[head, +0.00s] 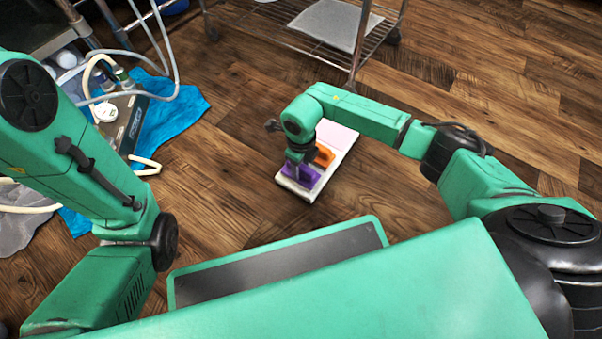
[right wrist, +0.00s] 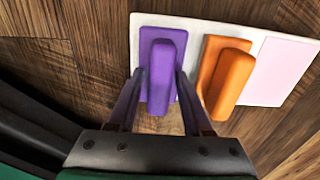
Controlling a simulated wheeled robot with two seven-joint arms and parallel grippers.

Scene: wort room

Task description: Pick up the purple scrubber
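The purple scrubber (right wrist: 162,75) has a flat base and a raised handle. It lies on a white board (right wrist: 143,29) on the floor, and in the head view it shows partly behind my right gripper (head: 298,170). In the right wrist view the two fingers of my right gripper (right wrist: 161,75) stand on either side of the scrubber's handle. They look open, with narrow gaps to the handle; whether either finger touches it is hard to tell. My left arm shows at the left of the head view, but its gripper is out of view.
An orange scrubber (right wrist: 232,78) lies close to the right of the purple one. Beyond it, the board has a pale pink area (right wrist: 282,70). A wire shelf cart (head: 355,60) stands behind. A blue cloth (head: 178,108) and hoses lie at the left. Wooden floor to the right is clear.

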